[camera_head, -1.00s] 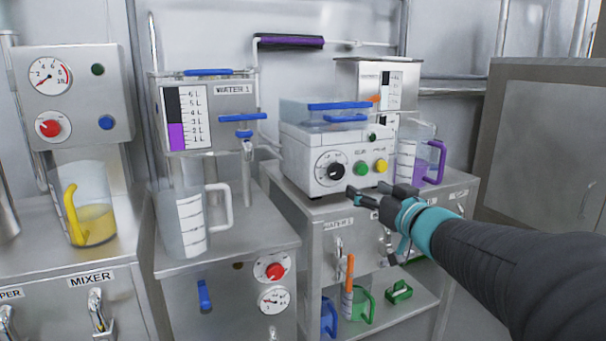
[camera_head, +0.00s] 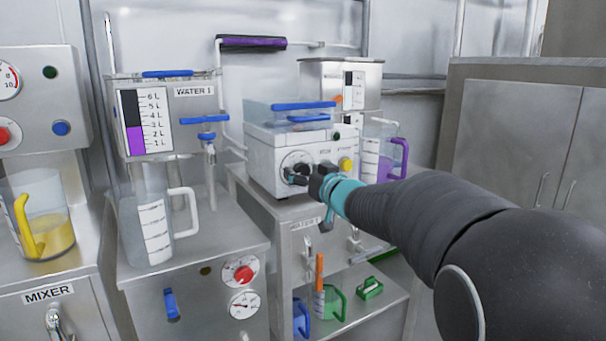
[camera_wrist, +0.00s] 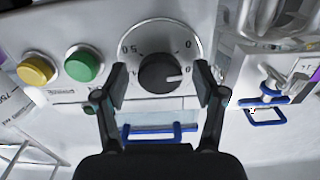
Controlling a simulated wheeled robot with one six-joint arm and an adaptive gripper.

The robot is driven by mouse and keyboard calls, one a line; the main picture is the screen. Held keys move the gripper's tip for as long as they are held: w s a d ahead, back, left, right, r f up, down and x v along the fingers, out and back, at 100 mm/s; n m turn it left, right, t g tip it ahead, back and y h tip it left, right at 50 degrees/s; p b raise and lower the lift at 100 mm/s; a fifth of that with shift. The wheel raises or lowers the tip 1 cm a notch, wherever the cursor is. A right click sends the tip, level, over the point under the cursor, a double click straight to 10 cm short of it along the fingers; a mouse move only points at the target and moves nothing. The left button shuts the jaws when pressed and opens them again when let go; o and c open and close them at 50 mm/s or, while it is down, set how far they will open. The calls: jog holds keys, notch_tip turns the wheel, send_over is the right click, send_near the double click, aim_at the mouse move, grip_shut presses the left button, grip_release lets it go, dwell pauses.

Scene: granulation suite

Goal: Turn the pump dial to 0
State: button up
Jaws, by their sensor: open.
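The pump dial is a black round knob (camera_wrist: 158,74) on a pale scale plate, on the front of a white pump box (camera_head: 265,155). In the wrist view the scale appears turned over, with a 0 at the upper right and a 5.0 at the left. The knob's white mark points right and slightly down, away from the 0. My gripper (camera_wrist: 162,70) is open, with one finger on each side of the knob and a gap at both. In the head view my gripper (camera_head: 302,176) covers part of the dial plate (camera_head: 290,160).
Beside the dial are a green button (camera_wrist: 84,64) and a yellow button (camera_wrist: 36,69). A blue-handled tray (camera_head: 290,110) sits on top of the pump box. A jug with a purple handle (camera_head: 400,158) stands to its right.

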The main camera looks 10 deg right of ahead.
jog(key=c, duration=1.1)
jog(key=shift+c, duration=0.2)
jog(key=shift+n, duration=0.4)
jog(key=shift+n+b, duration=1)
jog(key=shift+n, duration=1.4)
jog(key=o, duration=1.1)
jog(key=shift+o, duration=0.2)
